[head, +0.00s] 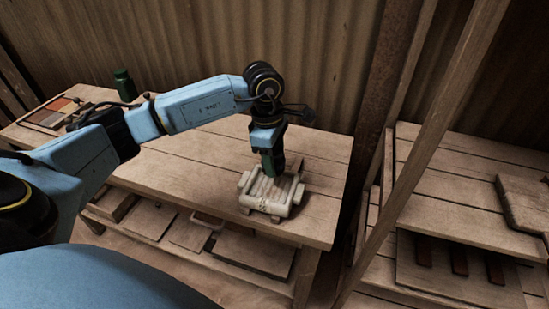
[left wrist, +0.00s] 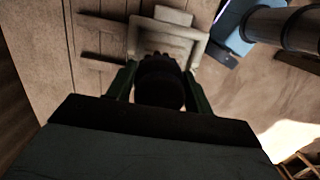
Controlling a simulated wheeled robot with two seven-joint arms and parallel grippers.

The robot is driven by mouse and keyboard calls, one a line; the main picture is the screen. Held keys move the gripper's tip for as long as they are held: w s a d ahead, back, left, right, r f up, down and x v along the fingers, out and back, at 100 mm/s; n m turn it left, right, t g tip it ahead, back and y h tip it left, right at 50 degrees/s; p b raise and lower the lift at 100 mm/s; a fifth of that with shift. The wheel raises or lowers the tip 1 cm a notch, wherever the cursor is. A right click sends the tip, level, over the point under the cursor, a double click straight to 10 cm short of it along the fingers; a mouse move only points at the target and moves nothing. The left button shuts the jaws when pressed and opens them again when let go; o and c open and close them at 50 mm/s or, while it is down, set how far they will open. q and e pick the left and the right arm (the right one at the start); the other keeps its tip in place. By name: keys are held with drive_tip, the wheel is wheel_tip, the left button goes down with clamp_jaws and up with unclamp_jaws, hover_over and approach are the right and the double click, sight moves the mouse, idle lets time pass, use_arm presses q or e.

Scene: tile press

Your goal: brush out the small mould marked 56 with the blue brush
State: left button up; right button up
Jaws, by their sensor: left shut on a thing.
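A small pale mould (head: 262,206) with raised side walls and round end knobs sits near the right end of the wooden table. Its marking is too small to read. My left gripper (head: 272,172) points down over the mould, its tips at or just above the inside. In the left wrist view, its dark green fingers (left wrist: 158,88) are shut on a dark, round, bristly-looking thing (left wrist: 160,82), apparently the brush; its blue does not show. The mould's pale frame (left wrist: 203,40) lies just beyond it. Whether the bristles touch the mould is hidden. My right gripper is not in view.
The wooden table (head: 190,165) is mostly clear left of the mould. A tray of coloured pieces (head: 55,112) and a dark green upright thing (head: 124,84) stand at its far left. A slanted wooden post (head: 425,150) and a shelf (head: 450,190) are to the right.

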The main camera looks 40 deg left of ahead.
use_arm(q)
drive_tip(key=shift+r+p, duration=1.05)
drive_tip(key=shift+r, duration=0.5)
drive_tip(key=shift+f, duration=0.1)
